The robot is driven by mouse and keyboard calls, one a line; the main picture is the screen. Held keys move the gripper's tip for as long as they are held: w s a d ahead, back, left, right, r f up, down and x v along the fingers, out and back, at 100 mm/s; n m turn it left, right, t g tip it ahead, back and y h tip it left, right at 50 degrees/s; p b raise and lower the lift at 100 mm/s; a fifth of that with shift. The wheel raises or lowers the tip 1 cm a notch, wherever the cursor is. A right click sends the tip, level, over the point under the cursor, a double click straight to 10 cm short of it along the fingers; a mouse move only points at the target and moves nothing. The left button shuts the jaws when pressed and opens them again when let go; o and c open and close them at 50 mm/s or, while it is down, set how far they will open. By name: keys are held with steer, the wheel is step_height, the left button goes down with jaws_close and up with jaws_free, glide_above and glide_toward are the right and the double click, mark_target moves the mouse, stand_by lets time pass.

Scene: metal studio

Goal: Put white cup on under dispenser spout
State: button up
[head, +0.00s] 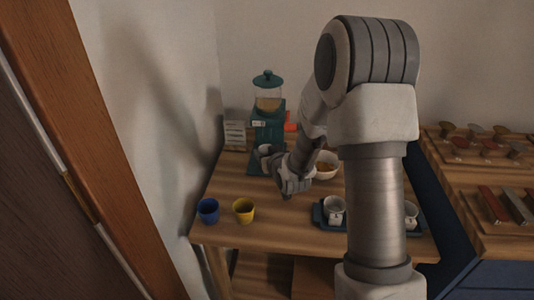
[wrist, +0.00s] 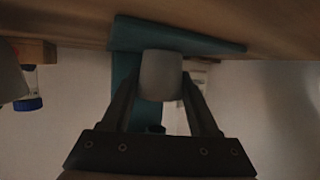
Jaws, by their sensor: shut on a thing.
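The dispenser (head: 268,112) is teal with a clear hopper and stands at the back of the wooden table. A white cup (head: 265,150) is at the front of the dispenser, partly hidden by my gripper (head: 274,162). In the wrist view, which appears upside down, my gripper (wrist: 160,90) is shut on the white cup (wrist: 160,70), with one finger on each side. The teal dispenser base (wrist: 205,43) and column (wrist: 124,75) show behind the cup. The spout is not clearly visible, and I cannot tell whether the cup touches the base.
A blue cup (head: 208,210) and a yellow cup (head: 243,210) stand at the front left. A white bowl (head: 328,166) with orange contents is right of my gripper. A dark blue tray (head: 319,215) holds white cups. A small card (head: 235,135) stands left of the dispenser.

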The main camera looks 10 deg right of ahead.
steer(key=shift+f, duration=0.2)
steer(key=o, duration=1.4)
steer(key=shift+o, duration=0.2)
steer(key=shift+r, duration=0.2)
steer(key=shift+s+r, duration=0.15)
steer(key=shift+s, duration=0.1)
steer(key=p+v, duration=0.2)
steer(key=v, duration=0.9)
steer(key=s+r+g, duration=0.4)
steer(key=s+r, duration=0.3)
steer(key=s, duration=0.5)
steer(key=s+r+m+g+h, duration=0.1)
steer(key=s+r+g, duration=0.2)
steer(key=s+r, duration=0.4)
steer(key=s, duration=0.6)
steer(key=shift+a+g, duration=0.4)
